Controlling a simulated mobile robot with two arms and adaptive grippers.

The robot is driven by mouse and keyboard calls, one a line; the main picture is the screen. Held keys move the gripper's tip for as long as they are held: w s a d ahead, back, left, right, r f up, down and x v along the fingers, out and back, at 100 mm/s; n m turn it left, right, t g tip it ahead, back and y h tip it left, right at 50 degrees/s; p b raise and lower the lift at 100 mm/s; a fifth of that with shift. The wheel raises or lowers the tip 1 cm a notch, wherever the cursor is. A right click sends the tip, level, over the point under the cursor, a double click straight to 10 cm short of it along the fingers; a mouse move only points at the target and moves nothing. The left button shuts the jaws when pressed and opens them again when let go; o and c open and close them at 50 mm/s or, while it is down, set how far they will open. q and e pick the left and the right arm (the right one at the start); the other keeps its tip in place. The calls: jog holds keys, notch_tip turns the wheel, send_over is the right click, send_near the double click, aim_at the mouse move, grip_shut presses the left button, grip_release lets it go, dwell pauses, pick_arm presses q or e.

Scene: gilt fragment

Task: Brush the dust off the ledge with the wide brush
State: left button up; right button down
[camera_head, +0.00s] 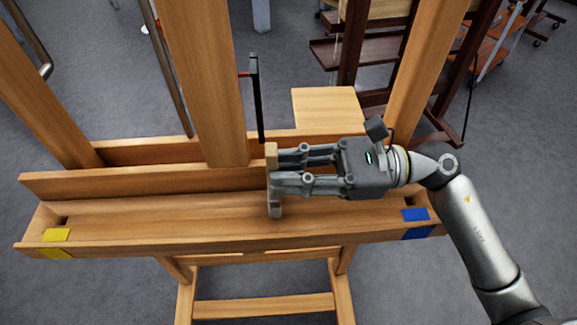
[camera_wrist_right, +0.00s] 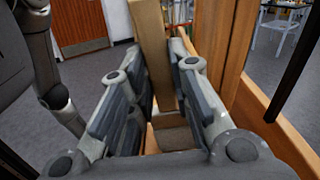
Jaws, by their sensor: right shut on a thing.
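The wide brush (camera_head: 272,160) is a light wooden piece with a greyish lower end. It stands about upright over the ledge (camera_head: 160,217), a long wooden easel tray. My right gripper (camera_head: 274,172) comes in from the right and is shut on the brush. In the right wrist view the brush (camera_wrist_right: 153,45) shows between the two fingers of my right gripper (camera_wrist_right: 168,85). The brush's lower end is at the ledge's middle; I cannot tell whether it touches. No dust can be made out on the ledge. My left gripper is not in view.
Yellow tape (camera_head: 57,235) marks the ledge's left end and blue tape (camera_head: 415,214) its right end. The easel's upright post (camera_head: 205,80) rises behind the ledge. A thin black rod (camera_head: 259,100) stands just behind the brush. The ledge's left half is free of objects.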

jog(key=shift+f+b, duration=0.4)
jog(key=shift+b, duration=0.05)
dwell(0.7)
jog(key=a, duration=0.1)
jog(key=s+a+b, duration=0.1)
jog(key=shift+s+a+f, duration=0.15)
jog(key=shift+s+a, duration=0.15)
jog(key=shift+a, duration=0.1)
jog(key=d+b, duration=0.2)
jog(key=d, duration=0.1)
jog(key=shift+r, duration=0.2)
dwell(0.9)
jog(key=shift+a, duration=0.1)
